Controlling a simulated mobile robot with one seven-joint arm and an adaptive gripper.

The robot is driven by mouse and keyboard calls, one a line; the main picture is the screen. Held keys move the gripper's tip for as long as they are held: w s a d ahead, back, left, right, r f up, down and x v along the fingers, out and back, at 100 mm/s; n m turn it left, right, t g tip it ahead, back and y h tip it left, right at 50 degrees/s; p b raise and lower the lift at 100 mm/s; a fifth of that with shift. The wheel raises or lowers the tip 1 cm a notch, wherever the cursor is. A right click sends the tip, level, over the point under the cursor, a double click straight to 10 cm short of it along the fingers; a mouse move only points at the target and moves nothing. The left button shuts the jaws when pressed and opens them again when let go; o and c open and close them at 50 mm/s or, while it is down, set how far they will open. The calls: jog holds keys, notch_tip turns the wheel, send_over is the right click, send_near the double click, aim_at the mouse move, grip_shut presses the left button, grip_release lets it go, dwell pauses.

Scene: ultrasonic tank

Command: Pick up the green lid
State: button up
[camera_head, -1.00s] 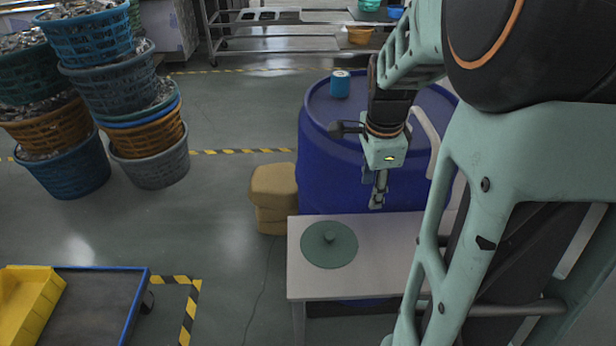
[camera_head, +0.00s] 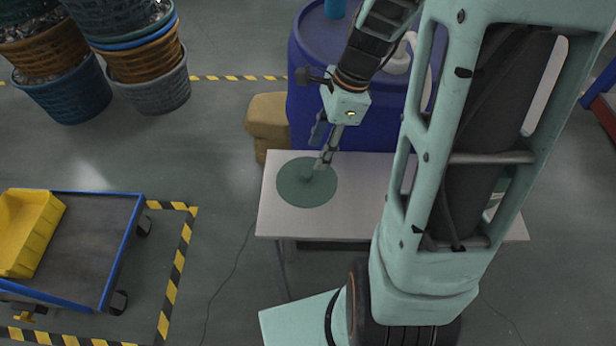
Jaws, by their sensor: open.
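The green lid (camera_head: 296,192) is a flat round disc with a small knob in its middle. It lies on the left end of the white table (camera_head: 350,215). My gripper (camera_head: 318,172) points down and to the left over the right half of the lid, close to its knob. It is open and holds nothing that I can see. The fingertips partly cover the knob, and I cannot tell whether they touch it or the lid.
A large blue barrel (camera_head: 304,105) stands right behind the table, with yellow-brown sacks (camera_head: 266,118) to its left. A cart (camera_head: 95,225) with a yellow bin (camera_head: 28,235) stands at left. Stacked baskets (camera_head: 150,90) are at back left.

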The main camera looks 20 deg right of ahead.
aim_at(307, 173)
jog(key=x, duration=0.5)
jog(key=b+x, duration=0.1)
jog(key=x, duration=0.2)
jog(key=shift+w+a+f, duration=0.1)
jog(key=shift+w+f, duration=0.15)
jog(key=shift+f, duration=0.05)
jog(key=shift+c, duration=0.7)
grip_shut()
